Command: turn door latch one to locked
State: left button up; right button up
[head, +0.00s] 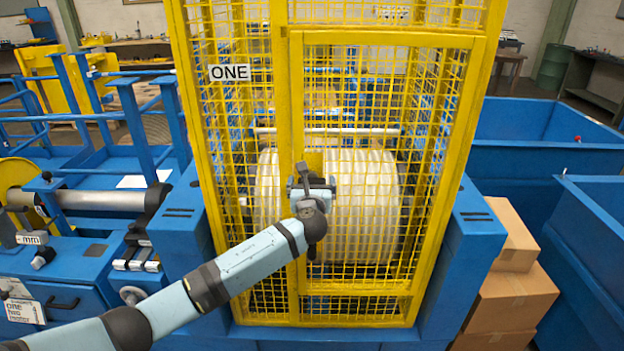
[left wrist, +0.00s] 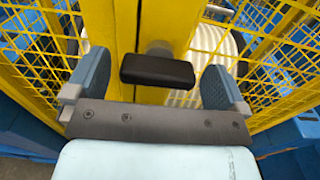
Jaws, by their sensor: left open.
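The yellow mesh door (head: 385,40) stands in a yellow guard frame with a sign reading ONE (head: 229,72), and it looks shut. My left gripper (head: 312,183) is at the door's left edge, in front of the yellow post. In the left wrist view the latch (left wrist: 157,70) shows as a black bar handle lying crosswise on a stem, by the yellow posts. The open fingers of my left gripper (left wrist: 155,82) stand on either side of the latch, with gaps at both ends. In the head view my gripper mostly hides the latch. My right gripper is not in view.
A large pale ribbed drum (head: 350,205) sits behind the mesh. Blue blocks (head: 470,225) flank the guard. Cardboard boxes (head: 510,300) are stacked at the right, beside blue bins (head: 545,120). Blue railings and machinery (head: 75,265) fill the left.

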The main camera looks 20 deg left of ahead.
pick_arm(q)
jog(key=shift+x, duration=0.95)
jog(key=shift+c, duration=0.5)
jog(key=c, duration=0.7)
